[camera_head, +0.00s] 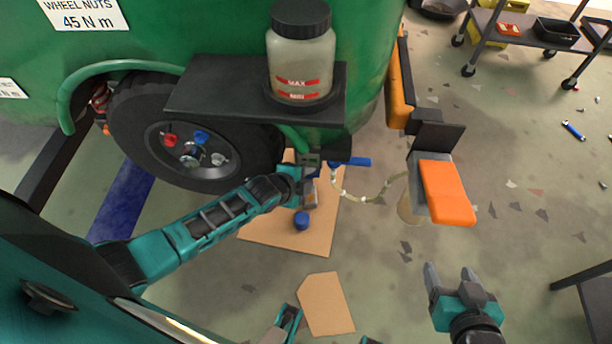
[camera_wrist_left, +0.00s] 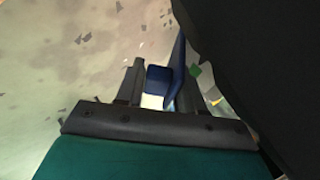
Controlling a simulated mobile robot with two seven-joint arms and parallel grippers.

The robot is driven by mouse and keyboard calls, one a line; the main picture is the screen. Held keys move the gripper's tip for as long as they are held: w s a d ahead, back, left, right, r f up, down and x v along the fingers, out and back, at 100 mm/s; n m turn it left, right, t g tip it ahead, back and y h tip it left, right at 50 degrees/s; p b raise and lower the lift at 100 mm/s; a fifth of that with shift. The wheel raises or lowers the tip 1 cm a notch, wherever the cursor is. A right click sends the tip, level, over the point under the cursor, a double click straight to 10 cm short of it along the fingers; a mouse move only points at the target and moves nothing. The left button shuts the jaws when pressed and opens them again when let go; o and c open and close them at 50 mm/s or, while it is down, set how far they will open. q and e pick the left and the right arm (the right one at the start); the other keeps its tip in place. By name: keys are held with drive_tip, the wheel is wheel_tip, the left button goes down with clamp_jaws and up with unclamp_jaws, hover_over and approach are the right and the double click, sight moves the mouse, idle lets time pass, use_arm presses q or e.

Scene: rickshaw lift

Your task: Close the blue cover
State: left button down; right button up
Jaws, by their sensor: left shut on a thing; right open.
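The blue cover (camera_head: 352,162) shows in the head view as a thin blue strip below the dark shelf beside the green tank. My left gripper (camera_head: 314,162) is at its left end and is shut on it. In the left wrist view, blue parts (camera_wrist_left: 178,62) show between and beside the fingers of this gripper (camera_wrist_left: 158,88). The shelf and fingers hide the rest of the cover. My right gripper (camera_head: 453,280) is open and empty at the lower right, over the floor and away from the cover.
An orange-topped block (camera_head: 446,192) with a hose stands right of the cover. A bottle (camera_head: 301,65) sits on the dark shelf (camera_head: 215,90), above the wheel (camera_head: 150,130). A round blue cap (camera_head: 301,220) lies on cardboard (camera_head: 265,230).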

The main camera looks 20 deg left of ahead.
use_arm(q)
drive_tip(key=c, duration=0.9)
unclamp_jaws()
drive_tip(key=shift+f, duration=0.1)
drive_tip(key=shift+s+r, duration=0.25)
drive_tip(key=shift+r, duration=0.05)
drive_tip(key=p+v, duration=0.4)
drive_tip(key=v, duration=0.8)
drive_tip(key=shift+p, duration=0.35)
use_arm(e)
drive_tip(key=shift+s+d+r+h, duration=0.15)
drive_tip(key=shift+s+d+r, duration=0.05)
drive_tip(key=shift+d+r, duration=0.35)
drive_tip(key=shift+s+d+r+h, duration=0.15)
drive_tip(key=shift+d+r, duration=0.25)
drive_tip(key=shift+r, duration=0.25)
use_arm(q)
drive_tip(key=shift+s+a, duration=0.1)
use_arm(e)
drive_tip(key=shift+a, duration=0.15)
drive_tip(key=shift+c, duration=0.2)
